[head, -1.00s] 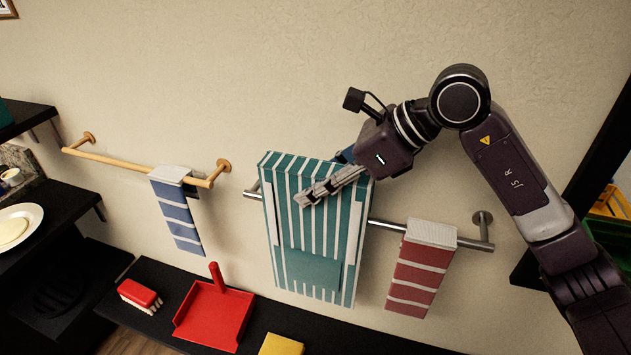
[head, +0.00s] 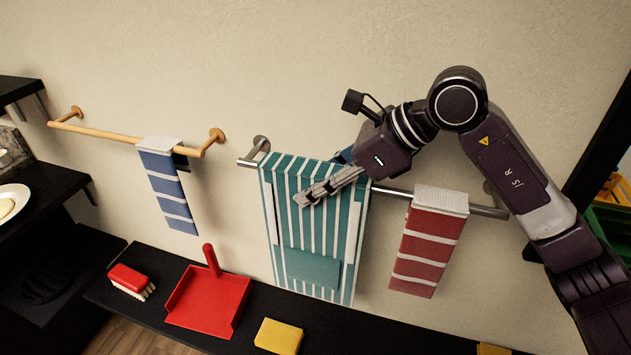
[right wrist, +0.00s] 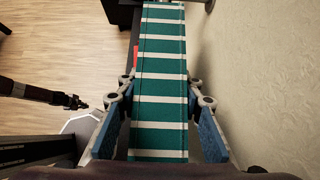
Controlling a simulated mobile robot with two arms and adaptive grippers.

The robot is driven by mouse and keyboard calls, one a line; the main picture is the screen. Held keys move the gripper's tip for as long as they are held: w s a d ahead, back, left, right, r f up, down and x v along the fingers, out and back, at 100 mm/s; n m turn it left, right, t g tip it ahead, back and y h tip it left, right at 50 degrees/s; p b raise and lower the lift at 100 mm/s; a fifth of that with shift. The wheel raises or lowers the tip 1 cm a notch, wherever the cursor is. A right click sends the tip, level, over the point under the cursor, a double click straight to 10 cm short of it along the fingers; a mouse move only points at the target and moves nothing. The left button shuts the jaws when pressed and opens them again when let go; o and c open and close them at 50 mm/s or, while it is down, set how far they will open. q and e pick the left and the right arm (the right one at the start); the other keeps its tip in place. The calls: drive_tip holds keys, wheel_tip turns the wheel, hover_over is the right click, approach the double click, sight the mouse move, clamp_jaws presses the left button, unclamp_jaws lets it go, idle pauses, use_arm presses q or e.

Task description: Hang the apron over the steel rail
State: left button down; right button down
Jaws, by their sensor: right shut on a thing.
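The apron (head: 300,225), teal with white stripes and a pocket, hangs in the middle of the head view. Its top fold is level with the steel rail (head: 398,192) and covers part of it; contact with the rail cannot be made out. My right gripper (head: 312,195) is shut on the apron near its top. The right wrist view shows the striped apron (right wrist: 160,60) between the blue finger pads. A dark arm with a small gripper (right wrist: 82,101), likely my left one, shows at the left there; its jaws are too small to judge.
A red striped towel (head: 430,245) hangs on the steel rail to the right. A blue striped towel (head: 168,190) hangs on the wooden rail (head: 100,132). Below, a black shelf (head: 255,343) holds a red brush (head: 130,280), red dustpan (head: 208,300) and yellow sponge (head: 278,337).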

drive_tip(key=shift+f, duration=0.2)
drive_tip(key=c, duration=1.3)
unclamp_jaws()
drive_tip(key=shift+o, duration=0.2)
